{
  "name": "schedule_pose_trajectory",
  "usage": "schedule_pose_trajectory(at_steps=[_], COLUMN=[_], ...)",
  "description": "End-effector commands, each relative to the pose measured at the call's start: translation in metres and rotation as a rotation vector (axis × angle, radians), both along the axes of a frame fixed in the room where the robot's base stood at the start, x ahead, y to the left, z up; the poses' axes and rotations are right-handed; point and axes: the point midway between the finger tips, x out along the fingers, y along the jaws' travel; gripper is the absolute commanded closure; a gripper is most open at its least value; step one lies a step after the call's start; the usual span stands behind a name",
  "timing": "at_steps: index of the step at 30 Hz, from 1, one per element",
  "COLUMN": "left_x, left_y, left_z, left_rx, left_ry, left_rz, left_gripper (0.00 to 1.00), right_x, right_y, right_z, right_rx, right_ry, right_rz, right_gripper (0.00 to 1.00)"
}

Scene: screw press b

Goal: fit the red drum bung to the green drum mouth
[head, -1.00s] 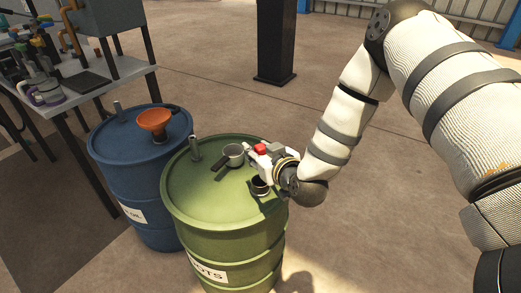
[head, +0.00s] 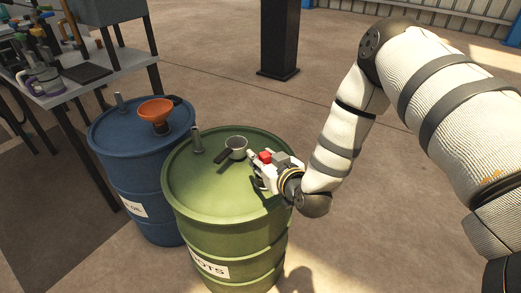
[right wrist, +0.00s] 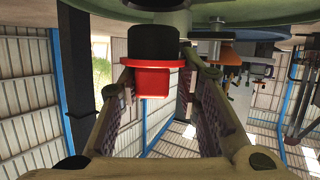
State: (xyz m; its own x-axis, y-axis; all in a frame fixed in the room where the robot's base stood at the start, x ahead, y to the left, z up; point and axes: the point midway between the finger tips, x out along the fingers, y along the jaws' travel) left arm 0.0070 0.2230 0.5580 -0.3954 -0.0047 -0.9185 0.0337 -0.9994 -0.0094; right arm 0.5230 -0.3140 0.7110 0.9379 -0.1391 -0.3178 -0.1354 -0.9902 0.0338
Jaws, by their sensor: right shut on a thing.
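The red drum bung (right wrist: 154,78) has a flange and a square head, and sits between the fingers of my right gripper (right wrist: 155,98). The gripper is shut on it. My left gripper is not in view.
A short post (head: 197,140) stands at the lid's left. A blue drum (head: 120,150) with an orange funnel (head: 155,109) is alongside. A cluttered workbench (head: 115,70) stands behind left.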

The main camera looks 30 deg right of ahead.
Motion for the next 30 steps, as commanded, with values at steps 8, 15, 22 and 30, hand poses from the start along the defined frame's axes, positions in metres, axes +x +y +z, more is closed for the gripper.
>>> schedule_pose_trajectory(at_steps=[8, 15, 22, 30], left_x=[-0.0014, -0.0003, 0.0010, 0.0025], left_y=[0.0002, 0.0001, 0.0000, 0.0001], left_z=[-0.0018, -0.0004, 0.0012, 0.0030], left_rx=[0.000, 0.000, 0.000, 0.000], left_ry=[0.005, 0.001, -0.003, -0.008], left_rz=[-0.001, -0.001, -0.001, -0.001], left_gripper=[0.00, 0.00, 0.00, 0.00], right_x=[0.0005, 0.0005, 0.0004, 0.0007], right_y=[0.0004, 0.0004, 0.0001, 0.0001], right_z=[-0.0031, -0.0023, -0.0030, -0.0018], right_rx=[0.001, 0.000, 0.000, 0.002], right_ry=[-0.003, -0.004, -0.003, -0.005], right_rz=[0.001, 0.001, 0.000, 0.000], right_gripper=[0.98, 0.98, 0.98, 0.98])
